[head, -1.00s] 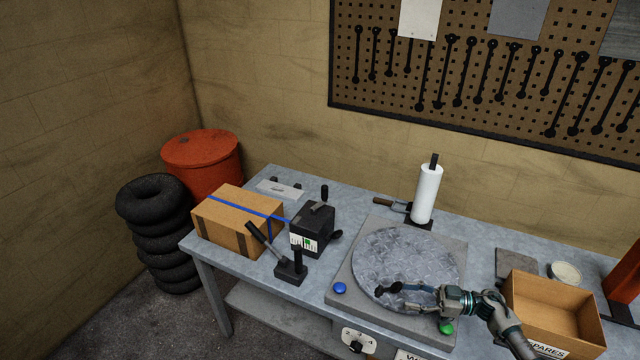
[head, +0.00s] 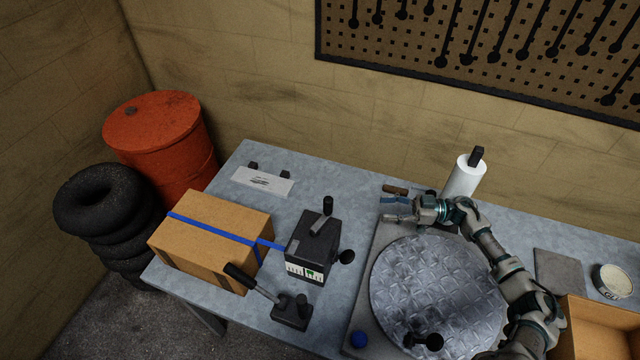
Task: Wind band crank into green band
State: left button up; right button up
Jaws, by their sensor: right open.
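The band crank is a black box (head: 313,250) with a dark arm and an upright black knob (head: 327,206) on top, left of the turntable. A blue band (head: 215,230) runs from it over the cardboard box (head: 215,240). A white gauge (head: 304,272) on its front has a green band (head: 312,275); the pointer is too small to read. My right gripper (head: 397,209) is open and empty, right of the crank and apart from it, close to a wooden-handled tool (head: 395,189) at the turntable's back left corner. My left gripper is out of view.
A lever (head: 252,284) on a black base (head: 290,312) stands in front of the crank. The turntable (head: 435,285) carries a black handle (head: 425,341). A paper roll (head: 463,178) stands behind. An open carton (head: 600,325) is at right. Clear tabletop lies behind the crank.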

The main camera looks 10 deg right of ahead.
jog(key=p, duration=0.2)
send_near(328, 206)
jog(key=x, duration=0.3)
jog(key=f+x, duration=0.1)
jog(key=x, duration=0.2)
jog(key=w+x, duration=0.1)
jog(key=x, duration=0.1)
jog(key=shift+w+a+f, duration=0.2)
jog(key=shift+w+f, duration=0.05)
jog(key=shift+f, duration=0.1)
jog(key=shift+w+a, duration=0.2)
jog(key=shift+a, duration=0.25)
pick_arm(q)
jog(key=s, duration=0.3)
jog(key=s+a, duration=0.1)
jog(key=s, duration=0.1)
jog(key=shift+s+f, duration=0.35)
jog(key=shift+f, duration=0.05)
pick_arm(e)
jog(key=shift+w+d+f, duration=0.1)
jog(key=shift+f, duration=0.05)
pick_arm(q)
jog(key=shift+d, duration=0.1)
pick_arm(e)
jog(key=shift+a, duration=0.2)
grip_shut()
